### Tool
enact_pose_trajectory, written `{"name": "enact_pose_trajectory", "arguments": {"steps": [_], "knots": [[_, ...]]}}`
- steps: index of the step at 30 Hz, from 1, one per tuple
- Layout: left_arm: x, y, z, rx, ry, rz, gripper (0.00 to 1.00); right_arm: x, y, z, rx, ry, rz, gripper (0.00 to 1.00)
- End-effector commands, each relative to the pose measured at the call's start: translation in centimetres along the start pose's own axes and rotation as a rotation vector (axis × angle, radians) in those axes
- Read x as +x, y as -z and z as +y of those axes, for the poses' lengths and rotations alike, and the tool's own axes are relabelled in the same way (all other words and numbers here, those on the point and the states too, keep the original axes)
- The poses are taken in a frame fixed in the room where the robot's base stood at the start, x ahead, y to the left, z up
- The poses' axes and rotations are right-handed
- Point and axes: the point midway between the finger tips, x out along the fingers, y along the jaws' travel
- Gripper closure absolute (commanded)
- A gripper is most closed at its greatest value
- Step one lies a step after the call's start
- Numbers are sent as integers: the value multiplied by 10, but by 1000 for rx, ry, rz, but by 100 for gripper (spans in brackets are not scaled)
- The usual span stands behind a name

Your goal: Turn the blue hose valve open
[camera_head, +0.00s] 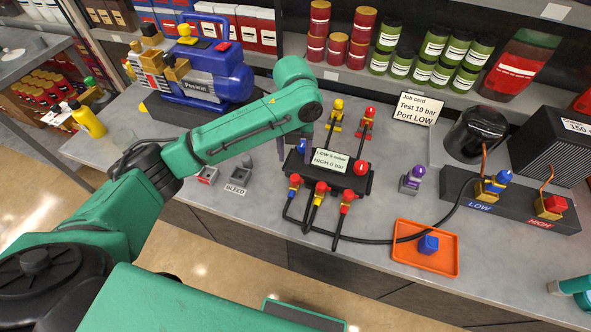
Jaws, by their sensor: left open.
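The manifold (326,176) lies on the grey bench, with a label reading "LOW 5 mbar / HIGH 0 bar". It has a blue knob (301,145) at its left and a red knob (361,167) at its right. Three red-topped hose valves line its front: the blue hose valve (292,192) at the left, then yellow (319,197) and red (346,205). Black hoses run from them. My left gripper (306,147) is open over the manifold's back left, apart from the blue hose valve. A teal part at the right edge may be my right gripper (566,286); its jaws are unclear.
A blue pump (217,78) stands at the back left. An orange tray (413,261) holds a blue fitting (428,244). A dark block (515,207) with LOW and HIGH ports is at right. A purple-topped piece (411,180) and a job card (416,108) stand nearby.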

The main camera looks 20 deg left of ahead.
Motion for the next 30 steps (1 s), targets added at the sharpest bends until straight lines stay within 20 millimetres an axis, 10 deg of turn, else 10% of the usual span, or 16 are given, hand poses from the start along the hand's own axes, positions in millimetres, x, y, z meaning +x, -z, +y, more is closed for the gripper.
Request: {"name": "enact_pose_trajectory", "arguments": {"steps": [9,20,26,30], "knots": [[77,0,0,-3,0,1,35,-16,-5,1,1,-1,-11,50],[94,0,0,-2,2,-3,35,-17,3,2,1,-3,3,50],[94,0,0,-2,2,-3,100,-17,1,2,0,-2,-1,50],[94,0,0,-3,2,-3,100,-17,1,1,0,-1,-1,50]]}}
